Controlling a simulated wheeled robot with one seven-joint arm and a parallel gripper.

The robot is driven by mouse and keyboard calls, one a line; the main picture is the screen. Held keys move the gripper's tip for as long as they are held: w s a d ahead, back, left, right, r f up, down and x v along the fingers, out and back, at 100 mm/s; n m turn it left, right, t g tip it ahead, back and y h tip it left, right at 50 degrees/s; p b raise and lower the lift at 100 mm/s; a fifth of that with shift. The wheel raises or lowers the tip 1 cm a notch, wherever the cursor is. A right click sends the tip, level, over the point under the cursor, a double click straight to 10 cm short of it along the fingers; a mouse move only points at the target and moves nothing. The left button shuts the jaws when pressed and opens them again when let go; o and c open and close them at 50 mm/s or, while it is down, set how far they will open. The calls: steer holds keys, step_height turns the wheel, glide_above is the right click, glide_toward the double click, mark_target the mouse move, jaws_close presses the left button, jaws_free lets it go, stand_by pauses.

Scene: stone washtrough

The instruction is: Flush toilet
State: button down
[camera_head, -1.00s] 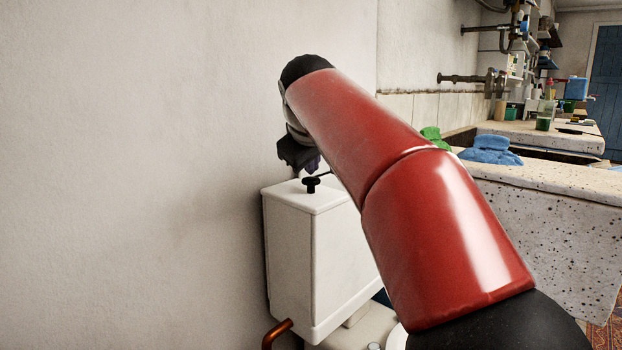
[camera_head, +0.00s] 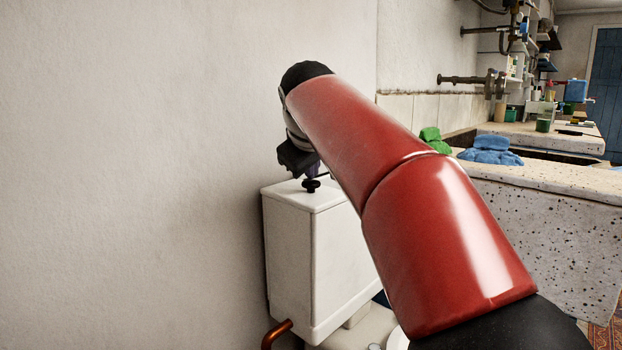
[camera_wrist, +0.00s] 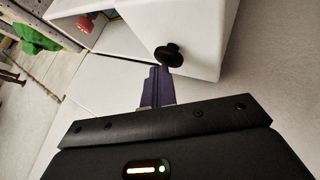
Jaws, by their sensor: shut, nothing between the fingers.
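The white toilet cistern (camera_head: 315,265) stands against the wall in the head view, with a black flush knob (camera_head: 311,186) on its lid. In the wrist view the black knob (camera_wrist: 169,55) sits on the white cistern (camera_wrist: 205,25). My gripper (camera_head: 312,172) is right above the knob in the head view, partly hidden by my red arm. In the wrist view its purple fingers (camera_wrist: 158,72) are shut, with their tips at the knob's edge. I cannot tell whether they touch it. Nothing is held.
The wall (camera_head: 130,180) is close on the left. On the right is a speckled stone washtrough (camera_head: 550,225) with a blue cloth (camera_head: 490,150) and a green cloth (camera_head: 434,140) on it. A copper pipe (camera_head: 277,333) runs low beside the cistern. A red object (camera_wrist: 85,23) shows in the wrist view.

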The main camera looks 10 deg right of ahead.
steer(key=shift+f, duration=0.25)
steer(key=shift+r, duration=0.1)
stand_by(0.3)
steer(key=shift+r+p, duration=1.15)
steer(key=shift+p, duration=0.05)
